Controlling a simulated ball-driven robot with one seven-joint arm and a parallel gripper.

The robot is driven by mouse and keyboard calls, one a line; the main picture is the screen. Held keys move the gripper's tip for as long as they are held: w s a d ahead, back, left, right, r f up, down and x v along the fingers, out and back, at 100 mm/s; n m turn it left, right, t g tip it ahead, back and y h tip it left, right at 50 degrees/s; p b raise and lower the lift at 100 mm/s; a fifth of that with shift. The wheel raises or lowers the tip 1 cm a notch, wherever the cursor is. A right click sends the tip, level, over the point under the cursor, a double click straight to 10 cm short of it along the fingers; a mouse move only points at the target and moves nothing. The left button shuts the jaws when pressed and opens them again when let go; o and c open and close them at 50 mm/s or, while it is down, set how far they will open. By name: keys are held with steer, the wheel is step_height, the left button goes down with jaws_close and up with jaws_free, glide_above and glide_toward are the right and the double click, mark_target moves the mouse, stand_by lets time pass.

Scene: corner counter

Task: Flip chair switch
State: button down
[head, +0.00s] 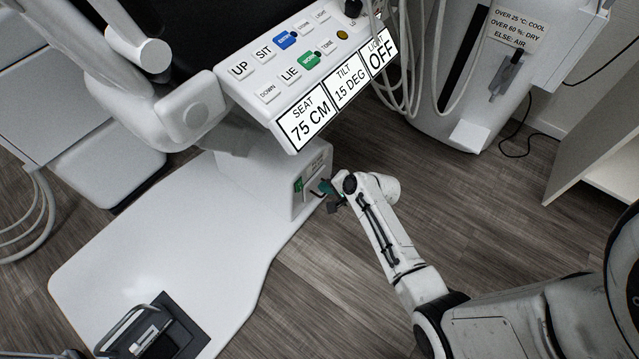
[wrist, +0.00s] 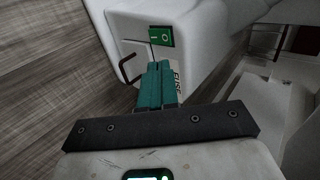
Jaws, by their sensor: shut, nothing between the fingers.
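The chair switch is a green rocker marked "I O" (wrist: 160,37) on the end face of the chair's white base box (head: 268,178). In the head view the green switch (head: 298,185) shows small on that box, left of my gripper. My gripper (wrist: 159,66) has teal fingers, shut with nothing between them. In the wrist view the fingertips are just below the switch in the picture; I cannot tell if they touch the box. In the head view my gripper (head: 322,187) is close to the box's face.
A dark handle (wrist: 129,68) sticks out left of my fingers, and a "FUSE" label (wrist: 176,78) is partly hidden behind them. A control panel (head: 300,65) with buttons overhangs the box. A foot pedal (head: 152,330) stands on the white base plate. Wood floor (head: 330,270) is clear at right.

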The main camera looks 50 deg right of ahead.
steer(key=shift+w+r+p+v, duration=0.15)
steer(key=shift+p+v, duration=0.15)
steer(key=shift+v, duration=0.55)
steer(key=shift+w+r+p+v, duration=0.1)
steer(key=shift+p+v, duration=0.15)
steer(key=shift+v, duration=0.6)
steer(key=s+a+r+n+g+y, duration=0.25)
steer(key=s+a+n+g, duration=0.2)
steer(key=a+n, duration=0.5)
steer(key=s+a+r+n+g+h+p, duration=0.1)
steer(key=s+a+r+n+g+h, duration=0.1)
steer(key=s+r+n, duration=0.35)
steer(key=s+a+r+n+g+h, duration=0.1)
steer(key=s+a+r+n+g, duration=0.15)
steer(key=s+r, duration=0.55)
step_height(320, 180, up, 22)
steer(key=s+p, duration=0.2)
steer(key=p, duration=2.2)
steer(key=shift+a, duration=0.1)
